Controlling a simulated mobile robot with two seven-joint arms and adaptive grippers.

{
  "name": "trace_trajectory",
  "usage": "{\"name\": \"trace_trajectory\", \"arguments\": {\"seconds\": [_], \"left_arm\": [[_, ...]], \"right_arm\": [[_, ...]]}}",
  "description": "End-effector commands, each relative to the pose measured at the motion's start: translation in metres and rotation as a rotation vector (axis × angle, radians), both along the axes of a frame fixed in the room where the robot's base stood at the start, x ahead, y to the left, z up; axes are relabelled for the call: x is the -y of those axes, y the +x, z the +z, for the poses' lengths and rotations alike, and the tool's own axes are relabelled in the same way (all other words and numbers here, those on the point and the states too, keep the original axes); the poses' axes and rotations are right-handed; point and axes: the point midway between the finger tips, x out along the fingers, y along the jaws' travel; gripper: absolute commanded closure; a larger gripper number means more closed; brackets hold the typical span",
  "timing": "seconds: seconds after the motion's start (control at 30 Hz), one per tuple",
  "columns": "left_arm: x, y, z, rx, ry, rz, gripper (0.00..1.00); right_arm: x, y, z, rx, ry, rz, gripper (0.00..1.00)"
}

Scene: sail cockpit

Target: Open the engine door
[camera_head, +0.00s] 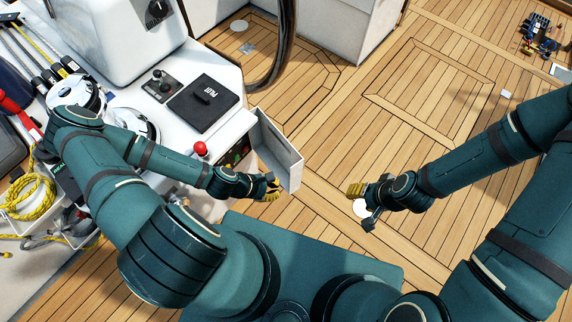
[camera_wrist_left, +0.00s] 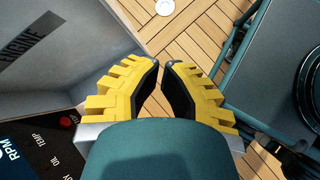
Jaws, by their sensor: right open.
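The engine door (camera_head: 274,154) is a pale panel that stands swung out from the side of the white console. In the left wrist view its face (camera_wrist_left: 75,62) carries the word ENGINE. The engine panel (camera_head: 238,151) beside it is uncovered, and RPM and oil markings show on it (camera_wrist_left: 45,150). My left gripper (camera_head: 273,188) is just beside the door's lower free end. Its yellow fingers (camera_wrist_left: 161,68) have tips close together with nothing visible between them. Contact with the door cannot be told. My right gripper (camera_head: 361,204) is open and empty over the deck, apart from the door.
A red-knobbed lever (camera_head: 200,149) stands on the console near the door. A black covered instrument (camera_head: 203,103) sits on top. A yellow rope coil (camera_head: 31,196) lies at the left. The wooden deck (camera_head: 410,110) right of the door is mostly clear.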

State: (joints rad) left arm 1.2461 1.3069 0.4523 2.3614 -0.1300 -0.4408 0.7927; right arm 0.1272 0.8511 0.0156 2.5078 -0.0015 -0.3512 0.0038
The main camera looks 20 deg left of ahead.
Motion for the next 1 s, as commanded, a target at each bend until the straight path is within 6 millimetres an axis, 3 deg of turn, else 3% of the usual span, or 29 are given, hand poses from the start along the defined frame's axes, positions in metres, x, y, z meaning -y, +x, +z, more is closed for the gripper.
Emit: {"name": "trace_trajectory", "arguments": {"seconds": [0.2, 0.43, 0.67, 1.0], "left_arm": [[-0.033, 0.008, 0.003, -0.074, -0.163, 0.392, 1.0], [-0.053, 0.012, 0.003, -0.098, -0.24, 0.578, 1.0], [-0.046, 0.024, -0.011, -0.1, -0.247, 0.588, 1.0], [-0.019, 0.064, -0.056, -0.1, -0.245, 0.585, 1.0]], "right_arm": [[0.0, -0.002, 0.013, -0.005, 0.001, 0.001, 0.53], [0.0, -0.003, 0.016, -0.008, 0.001, 0.002, 0.53], [0.0, -0.003, 0.011, -0.007, 0.001, 0.002, 0.53], [0.0, 0.0, -0.005, 0.001, 0.0, 0.0, 0.53]]}}
